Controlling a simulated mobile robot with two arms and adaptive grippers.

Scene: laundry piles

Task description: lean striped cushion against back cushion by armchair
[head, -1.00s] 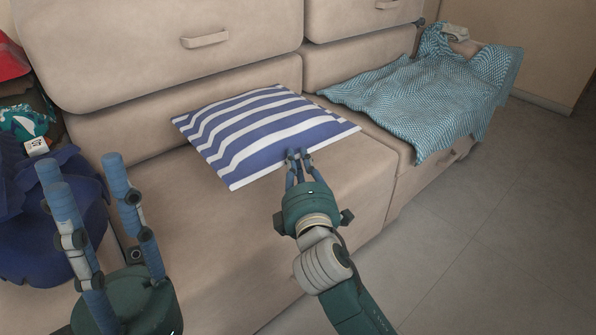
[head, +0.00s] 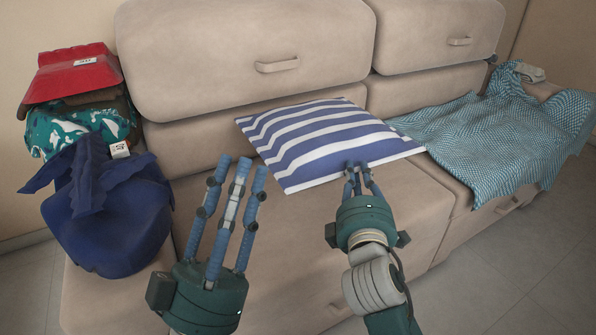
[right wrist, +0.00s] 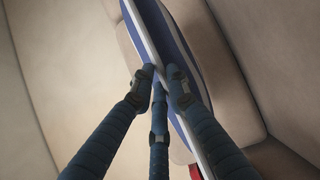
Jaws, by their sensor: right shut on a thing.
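The blue-and-white striped cushion (head: 322,138) lies on the beige sofa seat, its far side close to the lower back cushion (head: 215,134). My right gripper (head: 358,168) is shut on its near edge. In the right wrist view the edge of the striped cushion (right wrist: 176,45) runs between the fingers of my right gripper (right wrist: 163,72). Whether that edge is lifted off the seat is hard to tell. My left gripper (head: 236,168) is open and empty, fingers up, in front of the seat's left part and apart from the striped cushion. No separate armchair shows.
A teal patterned blanket (head: 490,135) covers the sofa's right seat. A dark blue cloth pile (head: 110,215) lies at the left end, with a teal-and-white cloth (head: 75,130) and a red folded item (head: 75,75) behind it. The seat front between is bare.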

